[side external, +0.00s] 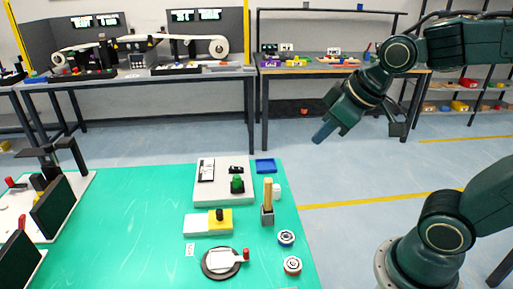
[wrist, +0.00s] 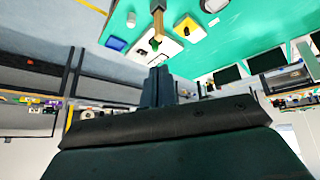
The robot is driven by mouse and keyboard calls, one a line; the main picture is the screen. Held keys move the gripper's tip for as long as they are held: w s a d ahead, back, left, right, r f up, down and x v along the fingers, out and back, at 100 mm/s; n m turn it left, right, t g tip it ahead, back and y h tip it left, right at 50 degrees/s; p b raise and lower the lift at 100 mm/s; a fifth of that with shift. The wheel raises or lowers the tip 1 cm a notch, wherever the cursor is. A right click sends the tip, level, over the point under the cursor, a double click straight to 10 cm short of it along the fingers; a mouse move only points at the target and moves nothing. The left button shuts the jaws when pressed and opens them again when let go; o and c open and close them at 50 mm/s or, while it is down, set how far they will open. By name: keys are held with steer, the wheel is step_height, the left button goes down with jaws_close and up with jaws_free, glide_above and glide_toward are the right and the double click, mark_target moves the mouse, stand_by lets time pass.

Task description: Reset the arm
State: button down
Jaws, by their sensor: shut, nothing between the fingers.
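My gripper (side external: 323,132) is at the end of my dark green arm, in the air beyond the right edge of the green table (side external: 120,258) in the side external view. It points down and to the left, and its fingers are together and empty. In the wrist view my gripper (wrist: 158,70) also shows with its fingers closed, touching nothing.
On the green table stand a white board (side external: 210,197) with a green part, a blue tray (side external: 265,166), a wooden-handled tool in a holder (side external: 267,212), a yellow-and-white block (side external: 205,225) and a round black plate (side external: 222,273). Workbenches (side external: 200,75) stand behind. Space around my gripper is free.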

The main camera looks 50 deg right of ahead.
steer(key=s+m, duration=0.1)
steer(key=s, duration=0.6)
steer(key=shift+s+a+m+g, duration=0.15)
steer(key=shift+s+m+g, duration=0.15)
steer(key=shift+s+g, duration=0.1)
steer(key=shift+w, duration=0.15)
stand_by(2.3)
steer(key=n+t, duration=0.4)
steer(key=n, duration=0.4)
glide_above(240, 180)
step_height(240, 180, down, 13)
steer(key=shift+w, duration=0.1)
steer(key=shift+f, duration=4.4)
